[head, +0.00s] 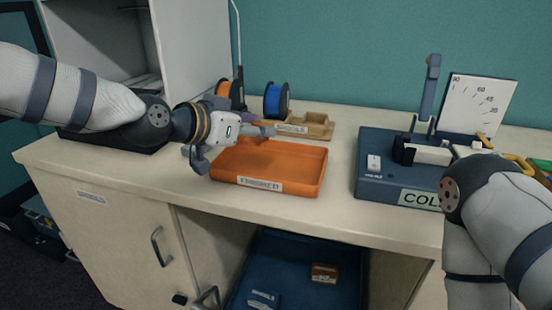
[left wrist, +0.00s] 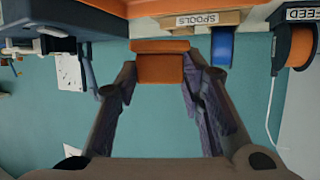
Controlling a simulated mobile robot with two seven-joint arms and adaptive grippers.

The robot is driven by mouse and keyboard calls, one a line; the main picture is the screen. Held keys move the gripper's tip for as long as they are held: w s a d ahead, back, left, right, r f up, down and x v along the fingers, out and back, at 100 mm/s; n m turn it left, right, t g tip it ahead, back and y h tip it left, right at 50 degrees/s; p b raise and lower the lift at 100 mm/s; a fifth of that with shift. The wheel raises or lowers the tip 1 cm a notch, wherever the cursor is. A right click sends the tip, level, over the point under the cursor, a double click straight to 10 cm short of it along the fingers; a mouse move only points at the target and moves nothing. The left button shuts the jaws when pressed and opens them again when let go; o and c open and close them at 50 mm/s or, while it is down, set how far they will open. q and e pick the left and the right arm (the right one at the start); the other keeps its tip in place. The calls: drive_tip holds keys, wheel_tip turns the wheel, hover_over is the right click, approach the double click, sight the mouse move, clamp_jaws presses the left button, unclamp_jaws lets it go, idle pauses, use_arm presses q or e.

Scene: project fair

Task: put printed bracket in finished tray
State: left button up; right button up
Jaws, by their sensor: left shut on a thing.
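The printed bracket (left wrist: 159,68) is a small orange piece with two faces. In the left wrist view it sits between the two fingers of my left gripper (left wrist: 160,92), which is shut on it. In the head view my left gripper (head: 240,145) is over the back left part of the finished tray (head: 312,182). The tray is a shallow orange tray with a white label on its front wall, standing on the counter. The gripper largely hides the bracket in the head view. My right arm shows at the right, but its gripper is out of view.
A wooden spool rack (head: 318,128) stands behind the tray, with a blue spool (head: 277,100) beside it. A dark blue device (head: 385,185) with an angle board (head: 478,105) stands to the right. Below the counter is an open blue drawer (head: 290,268) with small boxes.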

use_arm(q)
drive_tip(key=b, duration=0.1)
hover_over(271, 168)
drive_tip(key=s, duration=0.1)
drive_tip(key=f, duration=0.6)
drive_tip(key=shift+a, duration=0.3)
drive_tip(key=shift+w+d+f+b, duration=0.25)
drive_tip(key=shift+w+f+b, duration=0.05)
drive_tip(key=shift+w+f, duration=0.25)
drive_tip(key=shift+f, duration=1.25)
use_arm(e)
drive_tip(key=shift+s+f+g, duration=0.5)
drive_tip(key=shift+s+f, duration=0.85)
drive_tip(key=shift+s, duration=0.05)
use_arm(q)
drive_tip(key=shift+f, duration=0.2)
drive_tip(key=o, duration=0.8)
use_arm(e)
drive_tip(key=shift+s, duration=0.1)
